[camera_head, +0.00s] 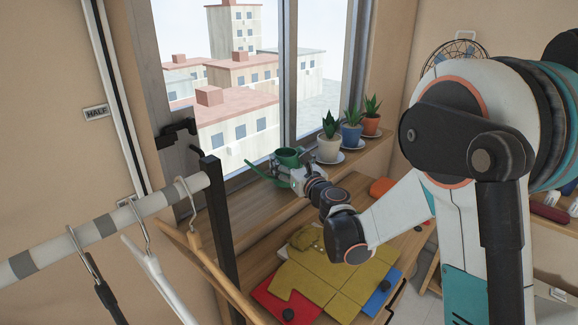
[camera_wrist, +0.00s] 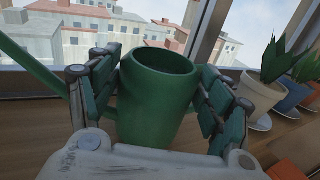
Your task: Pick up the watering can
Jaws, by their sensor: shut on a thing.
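The green watering can (camera_head: 287,157) is at the window sill in the head view, with its long spout pointing left. In the wrist view the can (camera_wrist: 152,110) stands upright between my fingers, its open top showing and its spout running off to the upper left. My gripper (camera_head: 293,174) reaches it from the front right. In the wrist view my gripper (camera_wrist: 155,95) has a padded finger on each side of the can's body and is shut on it.
The wooden sill (camera_head: 262,203) also holds several potted succulents: white (camera_head: 329,148), blue (camera_head: 351,136) and terracotta (camera_head: 371,125). The window stands behind. Below, folded yellow cloth (camera_head: 325,277) lies on a wooden surface. A clothes rail (camera_head: 110,228) with hangers is at the left.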

